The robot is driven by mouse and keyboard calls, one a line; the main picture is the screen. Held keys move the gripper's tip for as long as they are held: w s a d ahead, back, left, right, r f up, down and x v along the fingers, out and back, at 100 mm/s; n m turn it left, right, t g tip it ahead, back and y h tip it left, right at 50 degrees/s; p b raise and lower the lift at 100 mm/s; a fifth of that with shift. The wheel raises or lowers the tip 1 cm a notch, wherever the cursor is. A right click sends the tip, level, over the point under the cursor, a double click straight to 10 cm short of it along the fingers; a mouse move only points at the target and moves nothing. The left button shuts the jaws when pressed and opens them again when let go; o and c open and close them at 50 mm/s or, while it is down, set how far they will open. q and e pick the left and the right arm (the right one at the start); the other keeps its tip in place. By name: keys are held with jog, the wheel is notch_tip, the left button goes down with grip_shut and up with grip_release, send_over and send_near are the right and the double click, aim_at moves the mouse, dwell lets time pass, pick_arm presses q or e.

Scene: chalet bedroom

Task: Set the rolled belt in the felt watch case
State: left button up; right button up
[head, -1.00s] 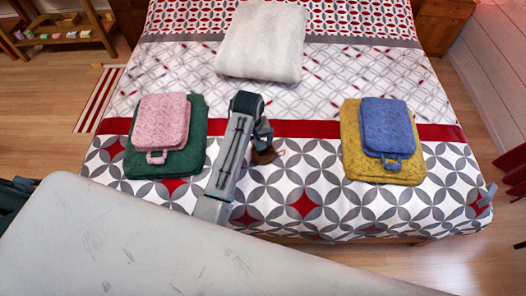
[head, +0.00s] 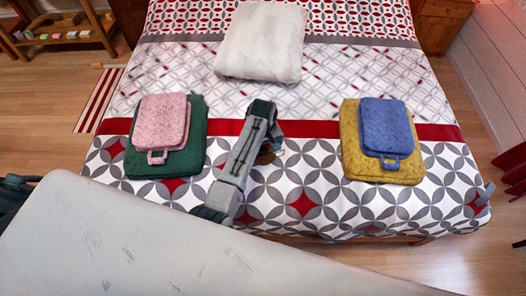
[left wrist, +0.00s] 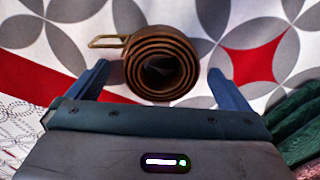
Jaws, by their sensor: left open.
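The rolled belt (left wrist: 160,62) is a brown coil with a brass buckle, standing on the patterned bedspread. The left wrist view looks into its spiral end. In the head view, the belt (head: 264,158) is mostly hidden behind my left gripper (head: 270,135). My left gripper is open, with a blue finger on each side of the coil and gaps between. I cannot tell which is the felt watch case. My right gripper is out of view.
The green piece (head: 195,150) lies left of my arm, and the yellow piece (head: 350,160) lies to the right. A white folded blanket (head: 262,42) lies farther back. Bedspread between the belt and the yellow piece is clear. A pale surface fills the lower left foreground.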

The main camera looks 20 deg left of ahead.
pick_arm(q)
notch_tip(320, 180, down, 2)
jog(key=shift+f, duration=0.1)
jog(key=c, duration=1.1)
jog(key=shift+c, duration=0.2)
notch_tip(320, 180, up, 10)
